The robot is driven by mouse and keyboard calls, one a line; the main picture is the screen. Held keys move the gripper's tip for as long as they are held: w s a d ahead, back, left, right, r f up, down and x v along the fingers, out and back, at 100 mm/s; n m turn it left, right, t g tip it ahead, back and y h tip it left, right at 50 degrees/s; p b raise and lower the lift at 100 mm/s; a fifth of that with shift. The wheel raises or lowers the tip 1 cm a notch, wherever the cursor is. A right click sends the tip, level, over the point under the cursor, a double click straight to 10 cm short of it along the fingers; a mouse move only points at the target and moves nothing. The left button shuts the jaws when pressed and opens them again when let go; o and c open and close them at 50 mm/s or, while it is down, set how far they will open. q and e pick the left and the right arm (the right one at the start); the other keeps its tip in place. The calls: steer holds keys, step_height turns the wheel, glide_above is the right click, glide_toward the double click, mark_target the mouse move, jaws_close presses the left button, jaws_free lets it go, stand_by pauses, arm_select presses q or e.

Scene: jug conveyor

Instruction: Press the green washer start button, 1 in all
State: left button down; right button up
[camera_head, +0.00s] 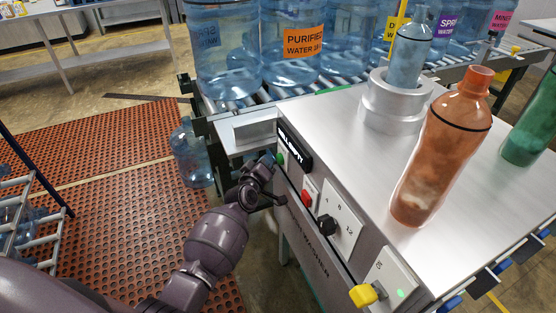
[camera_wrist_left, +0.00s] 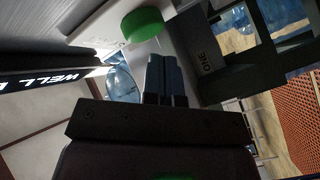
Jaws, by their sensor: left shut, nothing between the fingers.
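The green washer start button (camera_head: 281,158) is on the front panel of the metal washer, just below the black "WELL EMPTY" sign. My left gripper (camera_head: 268,159) is shut and empty, its tips close beside the button at the panel's left end. In the left wrist view the round green button (camera_wrist_left: 143,24) shows just beyond and left of the shut fingertips (camera_wrist_left: 164,58). I cannot tell whether they touch it. My right gripper is in neither view.
A red button (camera_head: 306,197), a black knob (camera_head: 326,226) and a yellow switch (camera_head: 364,295) sit further along the panel. An orange bottle (camera_head: 438,155) stands on the washer top. Large water jugs (camera_head: 225,50) line the conveyor behind. A jug (camera_head: 192,155) stands on the floor.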

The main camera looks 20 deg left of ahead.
arm_select(q)
steer(key=shift+d, duration=0.1)
stand_by(0.6)
steer(key=shift+w+d, duration=0.25)
steer(key=shift+w, duration=0.05)
steer(key=shift+w, duration=0.15)
stand_by(0.4)
steer(key=shift+w+d, duration=0.2)
steer(key=shift+d, duration=0.05)
stand_by(0.6)
steer(key=shift+s+a, duration=0.1)
steer(key=shift+s, duration=0.05)
steer(key=shift+s+a, duration=0.45)
steer(key=shift+s, duration=0.05)
